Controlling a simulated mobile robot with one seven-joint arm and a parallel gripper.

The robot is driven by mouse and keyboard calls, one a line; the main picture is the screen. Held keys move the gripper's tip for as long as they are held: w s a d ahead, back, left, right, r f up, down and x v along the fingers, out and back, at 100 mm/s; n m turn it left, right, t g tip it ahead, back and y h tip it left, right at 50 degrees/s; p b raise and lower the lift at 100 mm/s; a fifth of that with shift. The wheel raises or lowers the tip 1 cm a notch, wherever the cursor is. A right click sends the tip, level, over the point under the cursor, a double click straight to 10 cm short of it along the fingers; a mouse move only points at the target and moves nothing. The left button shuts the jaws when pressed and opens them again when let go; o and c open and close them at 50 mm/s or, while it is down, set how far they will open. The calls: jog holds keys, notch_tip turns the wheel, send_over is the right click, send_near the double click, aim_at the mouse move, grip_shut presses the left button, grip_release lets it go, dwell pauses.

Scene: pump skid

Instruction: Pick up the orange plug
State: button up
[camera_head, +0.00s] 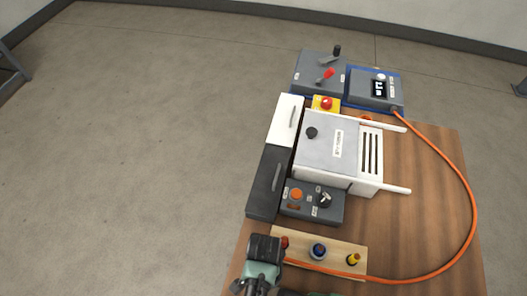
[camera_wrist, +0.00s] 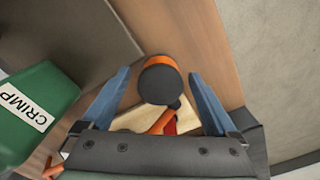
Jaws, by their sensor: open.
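The orange plug (camera_wrist: 158,80) shows in the wrist view as a round dark grey end with an orange rim, with an orange cable (camera_wrist: 162,122) below it. It lies between the two blue fingers of my gripper (camera_wrist: 159,74). The fingers are apart, with a gap visible on each side of the plug. In the head view, my gripper (camera_head: 264,248) is over the left end of a pale wooden board (camera_head: 335,256). A small orange-red part (camera_head: 285,242) shows just beside it. The fingertips are hidden in that view.
A blue knob (camera_head: 318,250) and a yellow one (camera_head: 353,259) stand on the board. A grey button box (camera_head: 312,202) and a dark cabinet (camera_head: 266,190) are close behind. A green block marked CRIMP (camera_wrist: 35,110) is left in the wrist view. The orange cable loops right.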

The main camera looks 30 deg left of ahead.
jog(key=shift+c, duration=0.3)
grip_shut()
jog(key=shift+r, duration=0.15)
notch_tip(320, 180, up, 10)
jog(key=shift+f, duration=0.1)
dwell(0.6)
